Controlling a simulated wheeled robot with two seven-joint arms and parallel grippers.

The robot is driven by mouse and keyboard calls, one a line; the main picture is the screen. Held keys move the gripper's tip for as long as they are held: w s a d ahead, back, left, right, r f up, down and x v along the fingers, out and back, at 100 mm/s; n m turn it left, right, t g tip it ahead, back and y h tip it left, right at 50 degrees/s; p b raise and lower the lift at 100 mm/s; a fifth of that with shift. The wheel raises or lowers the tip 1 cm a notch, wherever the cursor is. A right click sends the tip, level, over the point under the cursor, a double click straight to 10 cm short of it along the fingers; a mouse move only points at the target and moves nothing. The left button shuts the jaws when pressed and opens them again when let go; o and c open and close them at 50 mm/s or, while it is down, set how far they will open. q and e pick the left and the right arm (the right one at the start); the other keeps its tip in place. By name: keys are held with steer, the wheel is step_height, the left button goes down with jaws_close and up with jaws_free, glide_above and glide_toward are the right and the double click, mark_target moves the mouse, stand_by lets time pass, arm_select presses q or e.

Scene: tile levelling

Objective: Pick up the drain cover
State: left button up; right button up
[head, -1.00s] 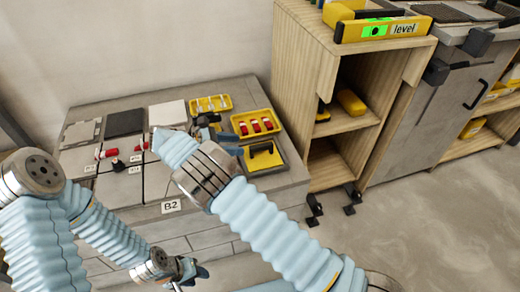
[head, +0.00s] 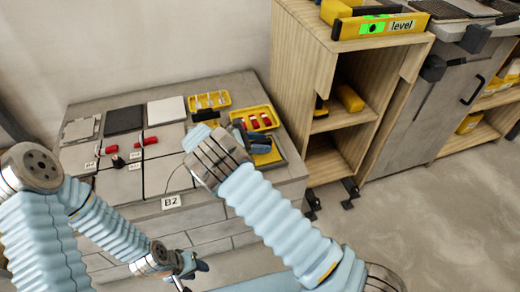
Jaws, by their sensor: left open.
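I cannot tell for sure which piece is the drain cover. A grey, unevenly outlined plate (head: 80,129) lies at the left of the bench, beside a dark square plate (head: 124,120) and a white square tile (head: 166,111). My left gripper (head: 188,268) is low in front of the bench, open and apart from these pieces. My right gripper (head: 252,141) is over the bench's right part, close to a yellow pad (head: 268,156). My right wrist hides part of it, so its jaws and any contact are unclear.
Yellow trays (head: 210,101) with small parts stand at the bench's back right. Red-handled pieces (head: 146,141) lie on the pale tiles. A wooden shelf unit (head: 302,100) with a yellow level (head: 382,25) on top stands right of the bench. Open floor (head: 420,220) lies at right.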

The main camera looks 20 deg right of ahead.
jaws_close()
